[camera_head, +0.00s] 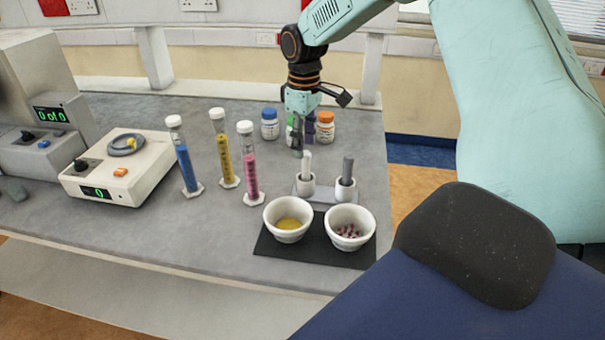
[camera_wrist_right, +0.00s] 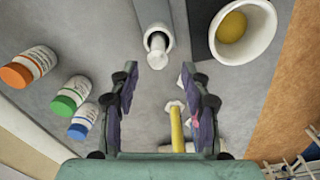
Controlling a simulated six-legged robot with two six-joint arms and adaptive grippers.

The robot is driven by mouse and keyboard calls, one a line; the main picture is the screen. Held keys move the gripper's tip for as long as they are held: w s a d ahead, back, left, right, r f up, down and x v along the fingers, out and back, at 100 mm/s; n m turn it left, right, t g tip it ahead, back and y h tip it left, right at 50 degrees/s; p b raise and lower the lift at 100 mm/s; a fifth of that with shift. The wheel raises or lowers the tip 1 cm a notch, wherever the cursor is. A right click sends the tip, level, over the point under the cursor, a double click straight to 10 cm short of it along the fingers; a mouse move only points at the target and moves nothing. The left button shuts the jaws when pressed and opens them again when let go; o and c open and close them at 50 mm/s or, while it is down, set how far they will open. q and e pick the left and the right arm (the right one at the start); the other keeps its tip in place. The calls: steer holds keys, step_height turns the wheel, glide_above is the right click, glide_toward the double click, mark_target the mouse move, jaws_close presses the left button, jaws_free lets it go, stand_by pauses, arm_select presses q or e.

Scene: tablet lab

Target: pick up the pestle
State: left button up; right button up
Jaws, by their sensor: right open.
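A white pestle (camera_head: 307,163) stands upright in a pale round holder on a small grey stand (camera_head: 311,194). A grey pestle (camera_head: 347,168) stands in the holder beside it. My right gripper (camera_head: 298,140) points down above the bench, just behind the white pestle. In the right wrist view its two fingers (camera_wrist_right: 159,85) are spread apart with nothing between their tips. The white pestle (camera_wrist_right: 158,52) shows there in its holder, just beyond the fingertips and apart from them. The grey pestle cannot be made out in the wrist view. My left gripper is not in view.
Two white mortars, one with yellow contents (camera_head: 278,225) and one with brown pieces (camera_head: 343,242), stand on a black mat (camera_head: 273,250) in front. Three tall cylinders, including a pink one (camera_head: 250,171), stand left. Capped bottles (camera_head: 325,127) stand behind my gripper.

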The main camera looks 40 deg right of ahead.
mark_target(306, 152)
steer(key=f, duration=0.2)
steer(key=d+f, duration=0.1)
steer(key=f, duration=0.1)
steer(key=shift+s+f, duration=0.15)
steer(key=shift+f, duration=0.15)
steer(key=shift+a+f, duration=0.1)
steer(key=shift+f, duration=0.15)
steer(key=shift+a+r, duration=0.1)
steer(key=shift+a, duration=0.3)
steer(key=shift+d+f, duration=0.2)
steer(key=shift+d, duration=0.2)
steer(key=c, duration=0.4)
steer(key=shift+a+r, duration=0.15)
steer(key=shift+a, duration=0.15)
steer(key=c, duration=0.6)
steer(key=shift+d, duration=0.1)
